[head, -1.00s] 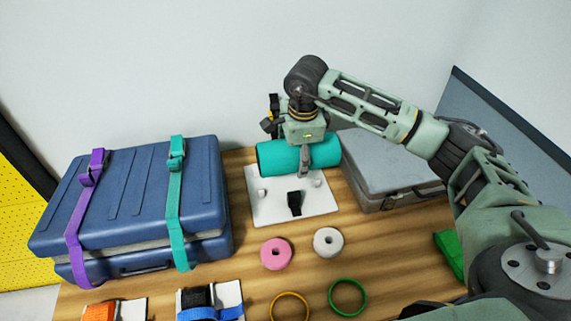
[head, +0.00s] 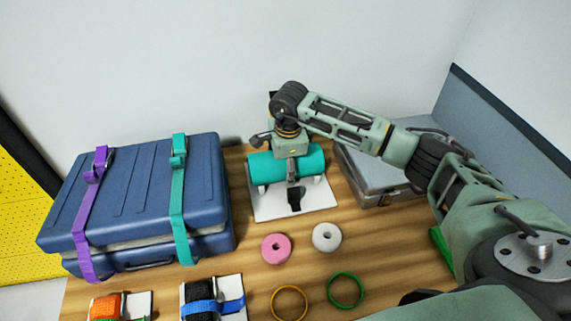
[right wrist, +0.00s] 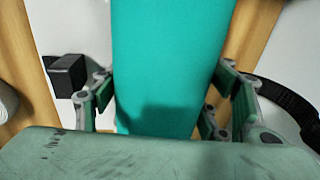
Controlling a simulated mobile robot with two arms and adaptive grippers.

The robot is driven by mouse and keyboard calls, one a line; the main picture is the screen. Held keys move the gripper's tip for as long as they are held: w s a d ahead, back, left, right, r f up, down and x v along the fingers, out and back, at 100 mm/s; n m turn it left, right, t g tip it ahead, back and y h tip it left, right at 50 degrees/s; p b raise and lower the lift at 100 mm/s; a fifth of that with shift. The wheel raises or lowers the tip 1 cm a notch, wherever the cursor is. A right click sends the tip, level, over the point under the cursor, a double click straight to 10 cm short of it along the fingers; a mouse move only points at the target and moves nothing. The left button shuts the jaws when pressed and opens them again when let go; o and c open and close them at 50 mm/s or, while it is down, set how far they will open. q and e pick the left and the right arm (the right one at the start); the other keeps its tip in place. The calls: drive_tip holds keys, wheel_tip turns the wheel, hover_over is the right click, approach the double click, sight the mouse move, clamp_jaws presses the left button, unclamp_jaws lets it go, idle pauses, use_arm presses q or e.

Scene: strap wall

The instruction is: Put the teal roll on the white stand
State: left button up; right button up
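The teal roll (head: 263,166) lies sideways over the white stand (head: 268,212), at its back. Two small white supports show just below the roll's front; I cannot tell whether it rests on them. My right gripper (head: 292,180) comes down over the roll's middle, with a finger at its front. In the right wrist view the roll (right wrist: 165,60) runs between the two fingers, which are shut close against its sides. The stand also bears a black strap piece (head: 295,200) at its front. My left gripper is not in view.
A blue case (head: 135,205) with purple and teal straps stands left. A grey case (head: 365,175) stands right, under my right arm. In front lie a pink roll (head: 276,237), a white roll (head: 327,226), a yellow ring (head: 289,288) and a green ring (head: 345,275).

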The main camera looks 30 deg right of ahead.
drive_tip(key=o, duration=0.5)
drive_tip(key=shift+c, duration=0.2)
drive_tip(key=shift+r, duration=0.1)
drive_tip(key=shift+r, duration=0.2)
drive_tip(key=r+b, duration=0.1)
drive_tip(key=r, duration=0.2)
drive_tip(key=s+r, duration=0.1)
drive_tip(key=r, duration=0.3)
drive_tip(key=r+b, duration=0.1)
drive_tip(key=r, duration=0.2)
drive_tip(key=shift+s+a+r+b, duration=0.25)
drive_tip(key=shift+s+r+b, duration=0.05)
drive_tip(key=shift+s+r, duration=0.1)
drive_tip(key=shift+r, duration=0.35)
